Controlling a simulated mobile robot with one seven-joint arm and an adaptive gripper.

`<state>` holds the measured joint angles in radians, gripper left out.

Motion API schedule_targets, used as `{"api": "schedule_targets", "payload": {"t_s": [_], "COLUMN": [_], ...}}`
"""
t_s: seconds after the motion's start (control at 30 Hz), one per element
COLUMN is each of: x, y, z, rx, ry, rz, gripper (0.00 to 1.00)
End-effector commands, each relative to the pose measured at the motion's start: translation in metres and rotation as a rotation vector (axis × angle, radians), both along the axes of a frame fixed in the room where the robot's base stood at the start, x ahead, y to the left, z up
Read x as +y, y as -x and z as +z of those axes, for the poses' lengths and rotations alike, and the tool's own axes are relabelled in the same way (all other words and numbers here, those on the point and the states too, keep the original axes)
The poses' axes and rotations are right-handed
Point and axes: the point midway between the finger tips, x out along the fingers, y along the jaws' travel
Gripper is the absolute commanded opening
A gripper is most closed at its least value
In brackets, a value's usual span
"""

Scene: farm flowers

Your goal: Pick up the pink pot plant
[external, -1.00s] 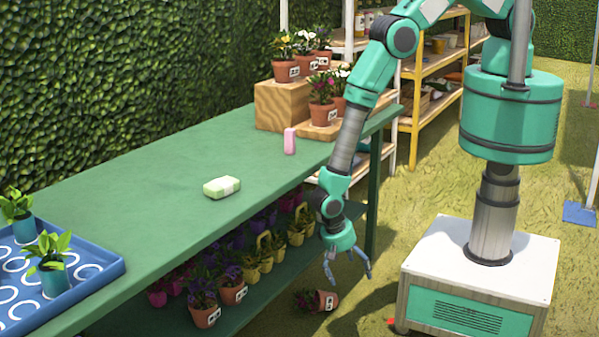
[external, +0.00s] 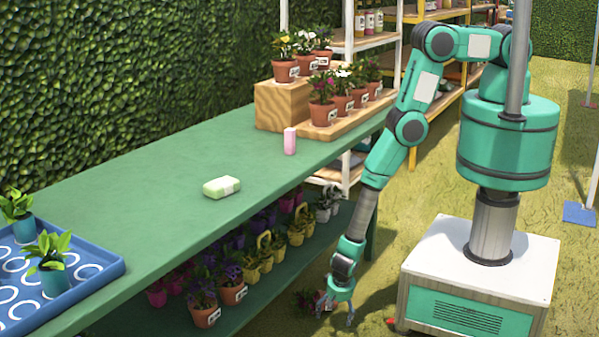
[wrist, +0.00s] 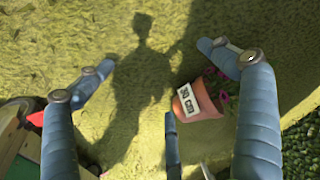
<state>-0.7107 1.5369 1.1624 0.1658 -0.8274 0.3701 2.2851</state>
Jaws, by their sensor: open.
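A terracotta pot plant with pink flowers lies on its side on the grass by the green table's lower shelf. In the external view its plant (external: 306,299) shows just left of my gripper (external: 337,317), which partly hides the pot. In the wrist view the pot (wrist: 205,100) with its white label lies right of centre, beside the right-hand finger, with its flowers partly behind that finger. My gripper (wrist: 160,82) is open, pointing down, its fingers spread and empty. The pot is not clearly between the fingers.
The green table (external: 150,200) stands left of my gripper, with several potted flowers on its lower shelf (external: 250,290). Open grass lies around the fallen pot.

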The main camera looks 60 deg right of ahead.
Motion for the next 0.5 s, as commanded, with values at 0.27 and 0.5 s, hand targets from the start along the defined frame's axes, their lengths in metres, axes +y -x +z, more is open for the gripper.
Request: {"api": "schedule_targets", "payload": {"t_s": [0.27,0.5], "x": [-0.0007,-0.0043], "y": [-0.0002,-0.0038], "z": [-0.0009,-0.0009], "rx": [-0.002,-0.002], "ry": [-0.002,0.000], "rz": [0.000,-0.001], "gripper": [0.94,0.94]}}
